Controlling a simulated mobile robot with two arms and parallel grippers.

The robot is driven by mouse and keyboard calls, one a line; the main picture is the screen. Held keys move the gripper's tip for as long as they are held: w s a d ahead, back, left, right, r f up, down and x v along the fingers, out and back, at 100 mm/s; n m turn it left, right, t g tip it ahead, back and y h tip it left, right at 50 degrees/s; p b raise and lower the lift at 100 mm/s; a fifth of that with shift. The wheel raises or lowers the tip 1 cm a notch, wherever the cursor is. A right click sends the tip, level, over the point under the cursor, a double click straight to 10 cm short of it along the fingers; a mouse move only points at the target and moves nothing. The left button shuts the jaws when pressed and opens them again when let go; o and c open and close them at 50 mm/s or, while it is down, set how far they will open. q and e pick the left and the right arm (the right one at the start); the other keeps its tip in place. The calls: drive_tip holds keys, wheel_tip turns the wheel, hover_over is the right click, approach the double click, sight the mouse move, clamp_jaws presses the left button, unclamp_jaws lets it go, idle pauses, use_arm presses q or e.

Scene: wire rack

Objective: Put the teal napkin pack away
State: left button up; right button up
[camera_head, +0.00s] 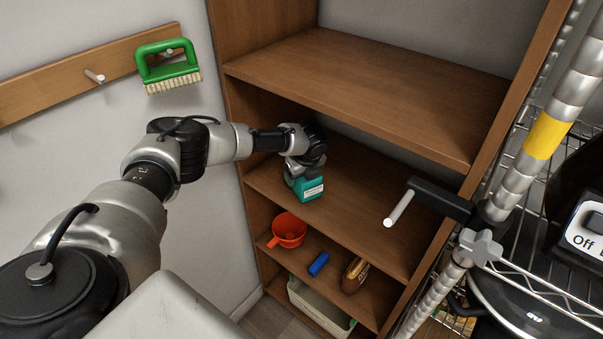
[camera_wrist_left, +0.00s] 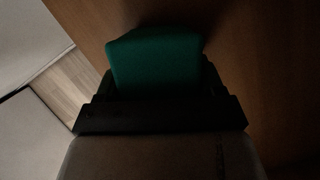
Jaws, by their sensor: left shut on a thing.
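The teal napkin pack (camera_head: 309,188) is a small box with a white label, at the left part of the middle shelf of a brown wooden bookcase. My left gripper (camera_head: 298,172) is shut on it from above. Whether the pack touches the shelf board (camera_head: 350,195) I cannot tell. In the left wrist view the pack (camera_wrist_left: 155,62) shows as a dark green block between the fingers (camera_wrist_left: 155,85), with brown wood around it. My right gripper is not in view.
A lower shelf holds an orange-red cup (camera_head: 289,229), a blue item (camera_head: 318,264) and a brown item (camera_head: 355,275). A pale bin (camera_head: 318,306) sits below. The top shelf (camera_head: 350,85) is empty. A green brush (camera_head: 168,66) hangs at left. A wire rack (camera_head: 530,270) stands at right.

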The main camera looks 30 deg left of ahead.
use_arm(q)
drive_tip(key=shift+f, duration=0.15)
drive_tip(key=o, duration=0.9)
drive_tip(key=shift+o, duration=0.2)
drive_tip(key=shift+r, duration=0.25)
drive_tip(key=r, duration=0.1)
drive_tip(key=s+d+r, duration=0.1)
drive_tip(key=r, duration=0.1)
drive_tip(key=d+r, duration=0.1)
drive_tip(key=shift+s+d+r+b, duration=0.15)
drive_tip(key=shift+d+r+b, duration=0.1)
drive_tip(key=shift+b, duration=0.1)
drive_tip(key=s+d, duration=0.1)
drive_tip(key=d, duration=0.2)
drive_tip(key=s+d, duration=0.2)
drive_tip(key=d, duration=0.1)
drive_tip(key=s+d+b, duration=0.1)
drive_tip(key=s+d, duration=0.1)
drive_tip(key=d, duration=0.1)
drive_tip(key=shift+d+r, duration=0.1)
drive_tip(key=shift+d, duration=0.15)
